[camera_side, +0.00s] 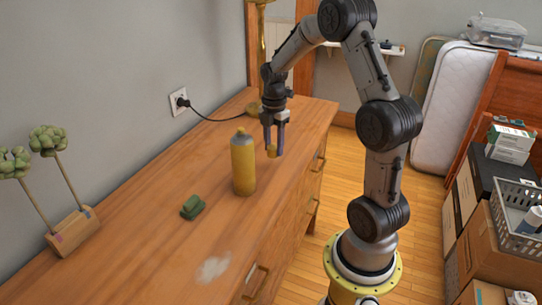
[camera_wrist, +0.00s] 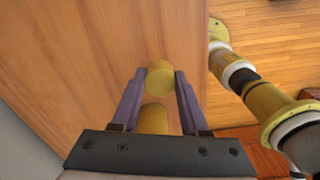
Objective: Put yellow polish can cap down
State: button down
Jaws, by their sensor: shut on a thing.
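The yellow polish can (camera_side: 243,166) stands upright on the wooden dresser, its narrow grey shoulder and small yellow top showing. My gripper (camera_side: 273,151) points down over the dresser, to the right of and slightly behind the can in the side view. Its two fingers are shut on the yellow cap (camera_side: 272,152), and the gap between cap and dresser top is hard to judge. In the wrist view my gripper (camera_wrist: 160,80) holds the cap (camera_wrist: 160,76) between its fingertips. A second yellow rounded shape (camera_wrist: 153,119) shows nearer the gripper's palm; I cannot tell what it is.
A green block-like object (camera_side: 192,207) lies on the dresser (camera_side: 150,225) in front of the can. A wooden stand with green balls (camera_side: 72,228) is at the left. A brass lamp base (camera_side: 254,108) and black cord are behind. Bare wood surrounds the can.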

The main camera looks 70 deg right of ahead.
aim_at(271, 166)
jog(key=shift+w+d+f, duration=0.2)
jog(key=shift+w+f, duration=0.05)
jog(key=shift+f, duration=0.2)
jog(key=shift+w+d+f, duration=0.2)
jog(key=shift+w+f, duration=0.05)
jog(key=shift+f, duration=0.15)
jog(key=shift+w+f, duration=0.1)
jog(key=shift+f, duration=1.5)
jog(key=shift+f, duration=0.2)
jog(key=shift+c, duration=2.1)
grip_release()
jog(key=shift+r, duration=0.1)
